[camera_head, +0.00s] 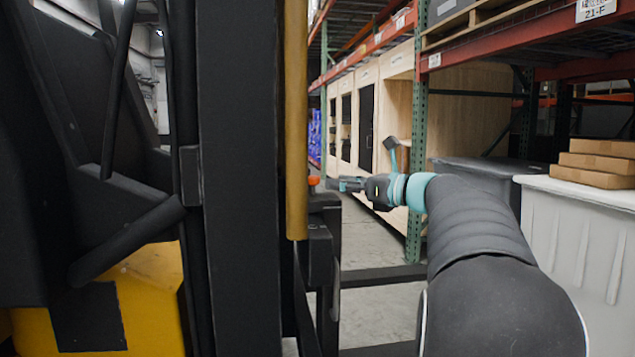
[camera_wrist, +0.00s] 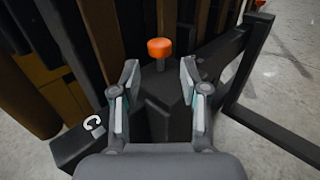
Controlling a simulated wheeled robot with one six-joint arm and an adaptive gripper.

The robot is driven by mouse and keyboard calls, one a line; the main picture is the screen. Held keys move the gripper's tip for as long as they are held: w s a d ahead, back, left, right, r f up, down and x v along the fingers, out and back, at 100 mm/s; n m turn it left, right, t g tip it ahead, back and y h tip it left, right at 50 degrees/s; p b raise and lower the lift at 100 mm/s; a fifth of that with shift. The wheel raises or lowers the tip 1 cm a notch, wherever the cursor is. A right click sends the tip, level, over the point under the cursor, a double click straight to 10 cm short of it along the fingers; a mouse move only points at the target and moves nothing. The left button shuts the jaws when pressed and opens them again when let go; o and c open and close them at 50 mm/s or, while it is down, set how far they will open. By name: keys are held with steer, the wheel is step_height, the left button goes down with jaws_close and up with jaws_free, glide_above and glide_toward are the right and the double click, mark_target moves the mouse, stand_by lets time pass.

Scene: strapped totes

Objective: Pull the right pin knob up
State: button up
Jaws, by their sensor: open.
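The orange pin knob (camera_wrist: 161,48) stands upright on a short dark stem on a black metal part, just beyond my fingertips in the wrist view. In the head view the knob (camera_head: 313,181) shows small beside the yellow post, on top of the black carriage. My gripper (camera_wrist: 160,75) is open, with one finger on each side of the line to the knob, and nothing is between the fingers. In the head view my gripper (camera_head: 345,185) reaches in from the right, close to the knob. I cannot tell whether a fingertip touches it.
A yellow vertical post (camera_head: 296,120) and a wide black mast (camera_head: 238,200) stand left of the knob. A black fork bar (camera_head: 385,277) extends low to the right. A green rack upright (camera_head: 417,130), a grey tote (camera_head: 580,230) and cardboard boxes (camera_head: 597,162) are at right.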

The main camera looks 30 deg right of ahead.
mark_target(319, 180)
steer(key=x, duration=0.6)
steer(key=shift+w+a, duration=0.15)
steer(key=shift+w, duration=0.2)
jaws_close()
